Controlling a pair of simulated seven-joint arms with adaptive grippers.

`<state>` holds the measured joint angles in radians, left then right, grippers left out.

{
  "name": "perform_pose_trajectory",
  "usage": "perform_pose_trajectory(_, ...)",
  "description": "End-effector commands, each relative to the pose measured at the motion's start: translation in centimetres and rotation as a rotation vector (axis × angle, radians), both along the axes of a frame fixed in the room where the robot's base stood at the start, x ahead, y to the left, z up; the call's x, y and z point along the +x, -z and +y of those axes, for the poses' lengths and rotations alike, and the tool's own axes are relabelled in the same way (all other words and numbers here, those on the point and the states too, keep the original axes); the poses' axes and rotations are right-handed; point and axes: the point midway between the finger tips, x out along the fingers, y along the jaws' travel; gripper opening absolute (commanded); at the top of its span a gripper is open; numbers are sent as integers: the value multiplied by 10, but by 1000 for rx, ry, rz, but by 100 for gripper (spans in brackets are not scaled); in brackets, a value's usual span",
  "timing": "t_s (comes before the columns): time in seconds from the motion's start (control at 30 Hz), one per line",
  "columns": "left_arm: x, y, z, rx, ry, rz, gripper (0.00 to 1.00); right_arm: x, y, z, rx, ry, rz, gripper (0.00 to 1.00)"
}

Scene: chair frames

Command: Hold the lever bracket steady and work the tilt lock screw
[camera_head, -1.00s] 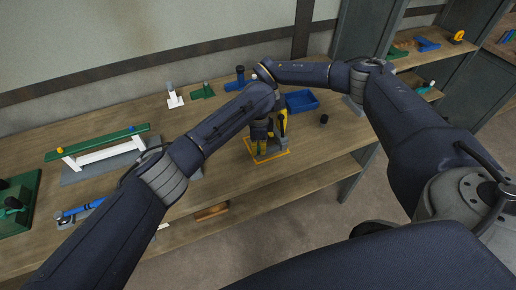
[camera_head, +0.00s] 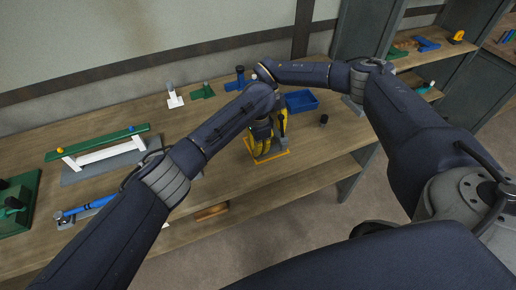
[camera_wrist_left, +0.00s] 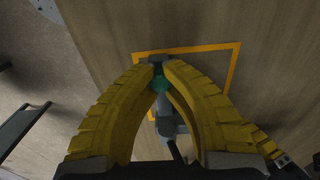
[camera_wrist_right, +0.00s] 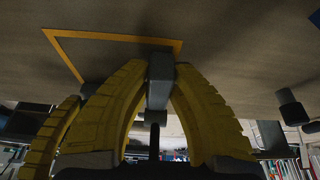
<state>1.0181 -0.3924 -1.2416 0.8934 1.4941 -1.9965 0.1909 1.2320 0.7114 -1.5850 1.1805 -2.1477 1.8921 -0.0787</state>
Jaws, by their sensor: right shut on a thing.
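The grey lever bracket (camera_wrist_right: 160,80) stands inside a yellow-outlined square (camera_head: 280,158) on the bench. My right gripper (camera_head: 281,124) is shut on the bracket's upright part, which shows between its yellow fingertips in the right wrist view. My left gripper (camera_wrist_left: 161,68) points down over the fixture, its fingers on both sides of a teal round part (camera_wrist_left: 162,83), seemingly the tilt lock screw. I cannot tell whether its fingers press on it. A grey part (camera_wrist_left: 166,126) shows below the teal one. In the head view my arms and fingers hide most of the fixture.
A blue tray (camera_head: 301,101) lies behind the fixture, and a small black cylinder (camera_head: 323,120) stands to its right. A green-topped white frame (camera_head: 100,150) stands at the left. Bare bench lies between them. The bench's front edge is close to the fixture.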

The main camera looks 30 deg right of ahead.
Motion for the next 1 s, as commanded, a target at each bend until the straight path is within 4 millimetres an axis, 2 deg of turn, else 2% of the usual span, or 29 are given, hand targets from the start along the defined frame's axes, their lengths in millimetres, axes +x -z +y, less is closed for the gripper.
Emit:
perform_pose_trajectory(0.03,0,0,0,1,3,0,13,0,1,-2,-3,0,-2,0)
perform_pose_trajectory(0.2,0,0,0,0,4,0,32,0,1,-2,-3,0,-1,0)
perform_pose_trajectory(0.57,0,-6,0,0,5,-1,32,0,1,-1,-2,-1,0,0)
perform_pose_trajectory(0.67,1,-17,0,-1,5,-1,32,0,1,-1,-2,-1,0,0)
perform_pose_trajectory(1.0,1,-76,0,0,5,-4,32,0,1,0,-1,0,1,0)
